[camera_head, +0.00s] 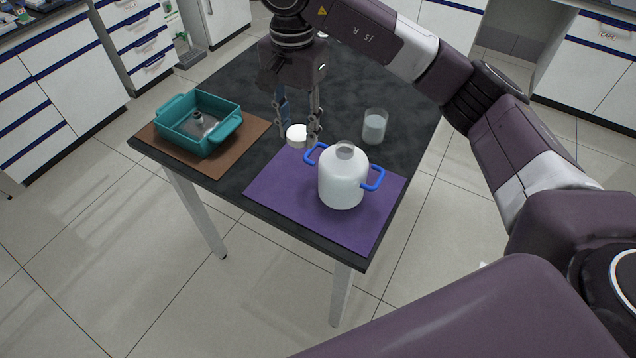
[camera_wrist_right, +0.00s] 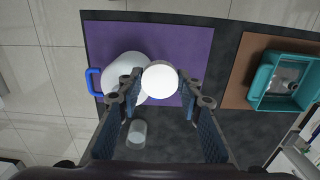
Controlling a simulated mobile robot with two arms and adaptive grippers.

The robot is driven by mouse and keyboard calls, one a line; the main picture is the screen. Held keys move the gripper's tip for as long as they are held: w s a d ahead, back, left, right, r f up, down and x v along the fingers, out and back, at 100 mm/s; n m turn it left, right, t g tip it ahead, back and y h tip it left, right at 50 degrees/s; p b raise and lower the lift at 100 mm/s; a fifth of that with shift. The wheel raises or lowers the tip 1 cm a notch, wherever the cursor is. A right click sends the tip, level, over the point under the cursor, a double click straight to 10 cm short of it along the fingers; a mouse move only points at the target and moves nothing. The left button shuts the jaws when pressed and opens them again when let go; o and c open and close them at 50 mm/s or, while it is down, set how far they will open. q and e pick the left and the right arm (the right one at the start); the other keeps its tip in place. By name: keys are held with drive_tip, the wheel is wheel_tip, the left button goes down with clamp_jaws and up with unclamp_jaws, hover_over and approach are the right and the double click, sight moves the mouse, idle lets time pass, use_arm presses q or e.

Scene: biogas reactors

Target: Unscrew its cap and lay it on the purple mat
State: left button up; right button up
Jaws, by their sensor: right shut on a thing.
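A white bottle (camera_head: 343,185) with blue handles stands upright on the purple mat (camera_head: 270,190). Its greyish neck (camera_head: 345,150) is bare on top. My right gripper (camera_head: 298,132) reaches down behind and left of the bottle, near the mat's back corner. It is shut on a round white cap (camera_head: 296,136), apart from the bottle. In the right wrist view, the cap (camera_wrist_right: 160,81) sits between the fingertips and partly covers the bottle (camera_wrist_right: 118,75). I cannot tell whether the cap touches the mat. My left gripper is out of view.
A glass beaker (camera_head: 375,126) stands behind the mat on the dark table (camera_head: 240,95). A teal tray (camera_head: 216,142) with a clear and dark object inside sits on a brown mat (camera_head: 172,151) at left. The purple mat's left part is clear.

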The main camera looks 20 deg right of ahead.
drive_tip(key=p, duration=0.3)
hover_over(303, 198)
wheel_tip(303, 198, down, 16)
drive_tip(key=shift+r, duration=0.15)
wheel_tip(303, 198, down, 4)
drive_tip(key=shift+r+p, duration=0.1)
drive_tip(key=shift+p, duration=0.4)
drive_tip(key=shift+f+b, duration=0.3)
drive_tip(key=o, duration=1)
drive_tip(key=shift+r, duration=0.1)
